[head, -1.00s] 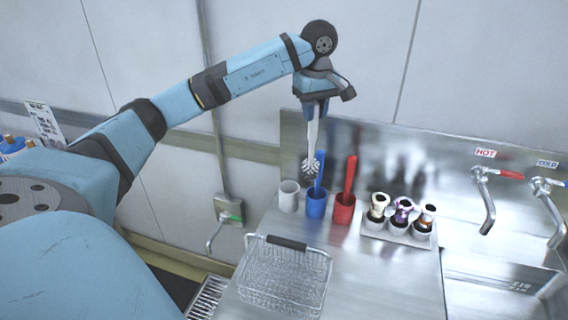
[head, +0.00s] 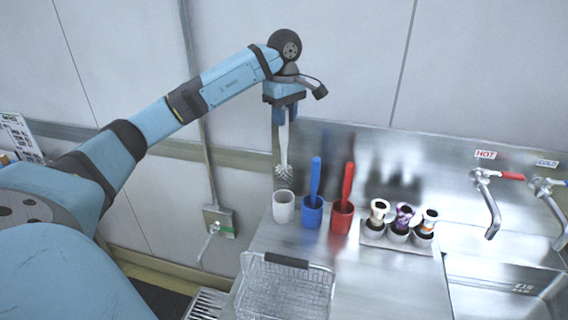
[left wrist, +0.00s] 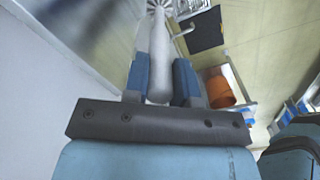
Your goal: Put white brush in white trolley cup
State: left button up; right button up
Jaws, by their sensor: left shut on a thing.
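The white brush (head: 283,150) hangs upright, bristles down, from my left gripper (head: 284,118). My left gripper is shut on its handle. In the left wrist view the brush (left wrist: 159,55) sits between the two blue fingers of the gripper (left wrist: 160,85). The white cup (head: 283,206) stands at the left end of the row on the steel counter. The bristle head is just above the cup's rim in the head view; the exact gap in depth cannot be told. My right gripper is not in view.
A blue cup (head: 312,214) with a blue brush and a red cup (head: 341,219) with a red brush stand to the right. A rack of small brushes (head: 398,236), a wire basket (head: 285,290) and taps (head: 487,205) are nearby. A wall rises behind.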

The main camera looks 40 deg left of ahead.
aim_at(284, 168)
pick_arm(q)
notch_tip(284, 168, down, 13)
jog(key=shift+f+p, duration=0.1)
jog(key=shift+p, duration=0.85)
jog(key=shift+a, duration=0.1)
jog(key=shift+f, duration=0.15)
jog(key=o, duration=0.9)
jog(key=shift+r, duration=0.35)
notch_tip(284, 168, up, 10)
jog(key=shift+r+b, duration=0.2)
jog(key=shift+b, duration=1)
jog(key=shift+r, duration=0.65)
